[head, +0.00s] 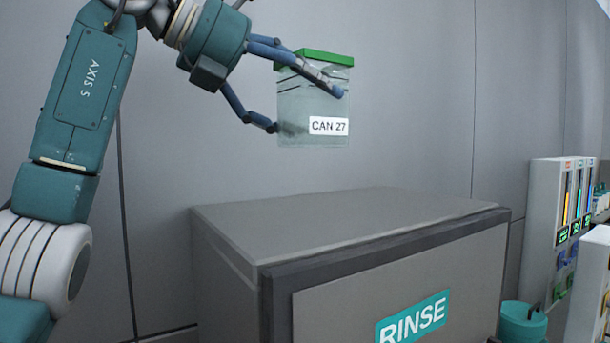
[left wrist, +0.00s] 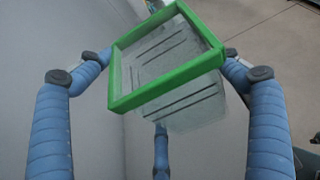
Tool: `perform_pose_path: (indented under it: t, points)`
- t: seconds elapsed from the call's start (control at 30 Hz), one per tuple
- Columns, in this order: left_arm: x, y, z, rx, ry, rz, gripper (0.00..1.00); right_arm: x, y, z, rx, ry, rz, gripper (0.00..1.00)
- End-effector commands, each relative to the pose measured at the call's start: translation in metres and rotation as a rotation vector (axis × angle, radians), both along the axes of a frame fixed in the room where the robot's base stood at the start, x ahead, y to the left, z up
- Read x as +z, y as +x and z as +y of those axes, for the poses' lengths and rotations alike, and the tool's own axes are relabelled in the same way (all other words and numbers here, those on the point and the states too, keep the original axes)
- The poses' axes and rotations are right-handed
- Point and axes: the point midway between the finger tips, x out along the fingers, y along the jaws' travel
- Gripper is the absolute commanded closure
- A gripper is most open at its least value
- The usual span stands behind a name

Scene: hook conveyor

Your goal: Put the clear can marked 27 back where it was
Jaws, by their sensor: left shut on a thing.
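The clear can (head: 312,112) is a see-through box with a green rim and a white label reading CAN 27. My left gripper (head: 305,97) is shut on it, with blue fingers on its sides. It is held upright in the air, apart from and above the grey RINSE cabinet. In the left wrist view the can (left wrist: 175,88) shows its green rim and see-through walls with dark slots, between the fingers of my left gripper (left wrist: 168,85). My right gripper is not in view.
The grey RINSE cabinet (head: 350,222) has a flat, bare top below the can. A grey panelled wall (head: 400,80) stands behind. At the right are a white unit (head: 547,200) with coloured gauges and a teal container (head: 522,322). The air right of the can is free.

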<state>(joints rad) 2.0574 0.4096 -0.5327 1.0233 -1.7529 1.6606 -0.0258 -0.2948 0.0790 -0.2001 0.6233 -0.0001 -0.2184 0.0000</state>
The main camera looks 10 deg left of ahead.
Motion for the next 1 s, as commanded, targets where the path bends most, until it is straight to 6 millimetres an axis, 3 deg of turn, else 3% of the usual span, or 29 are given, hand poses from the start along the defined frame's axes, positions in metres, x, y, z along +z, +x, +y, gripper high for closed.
perform_pose_path:
  t: [0.1,0.3,0.5,0.73,1.0]
  points:
    - [-0.031,0.000,0.001,0.000,0.000,0.000,0.61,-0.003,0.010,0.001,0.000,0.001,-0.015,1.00]
    - [-0.069,-0.001,0.000,-0.001,-0.001,0.000,0.61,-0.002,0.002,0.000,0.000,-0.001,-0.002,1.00]
    - [-0.086,-0.001,0.000,-0.001,0.000,-0.003,0.61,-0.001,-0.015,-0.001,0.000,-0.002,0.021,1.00]
    - [-0.114,-0.001,0.000,-0.001,-0.002,-0.001,0.61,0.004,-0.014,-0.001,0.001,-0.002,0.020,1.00]
    - [-0.118,-0.001,0.000,0.000,-0.001,-0.003,0.61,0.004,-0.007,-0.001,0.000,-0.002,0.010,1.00]
